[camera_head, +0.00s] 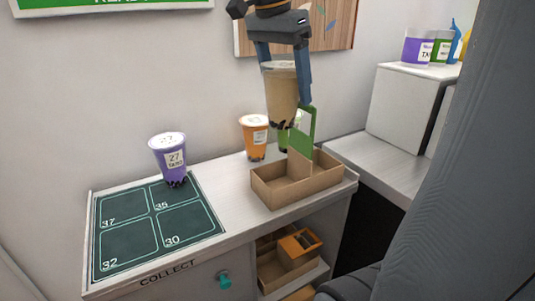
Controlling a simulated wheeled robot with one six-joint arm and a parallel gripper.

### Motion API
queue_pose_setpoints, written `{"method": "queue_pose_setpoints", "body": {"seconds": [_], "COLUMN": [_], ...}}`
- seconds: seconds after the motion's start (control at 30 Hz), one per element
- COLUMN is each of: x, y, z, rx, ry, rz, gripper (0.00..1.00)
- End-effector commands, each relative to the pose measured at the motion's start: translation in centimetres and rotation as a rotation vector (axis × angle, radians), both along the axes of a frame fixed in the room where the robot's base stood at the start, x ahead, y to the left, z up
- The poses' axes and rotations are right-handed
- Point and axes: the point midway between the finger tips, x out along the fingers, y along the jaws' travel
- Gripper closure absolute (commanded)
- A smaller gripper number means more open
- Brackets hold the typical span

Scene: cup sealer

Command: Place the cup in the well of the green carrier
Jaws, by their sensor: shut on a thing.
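My gripper (284,82) reaches down from the top and is shut on a beige cup (281,97) with a pale lid and dark bits at its bottom. The cup is upright, one finger on either side. It appears above and behind the cardboard carrier (275,195), which has a green upright panel (306,126) in its middle. The panel overlaps the cup's lower right in view. The carrier stands on the counter, with open wells on both sides of a divider. The well floors are mostly hidden.
An orange cup (257,140) stands left of the carrier, and something green (283,140) shows behind it. A purple cup (175,157) stands on the dark numbered mat (130,238). A white box (402,103) is at right. Counter between mat and carrier is clear.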

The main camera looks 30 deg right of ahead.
Motion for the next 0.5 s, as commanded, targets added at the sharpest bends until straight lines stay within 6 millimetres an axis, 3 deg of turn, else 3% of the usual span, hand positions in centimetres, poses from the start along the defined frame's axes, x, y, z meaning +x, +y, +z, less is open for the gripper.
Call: {"method": "queue_pose_setpoints", "body": {"seconds": [0.5], "x": [-0.1], "y": [0.0], "z": [-11.7], "rx": [-0.001], "ry": [0.003], "rz": [0.002], "gripper": [0.66]}}
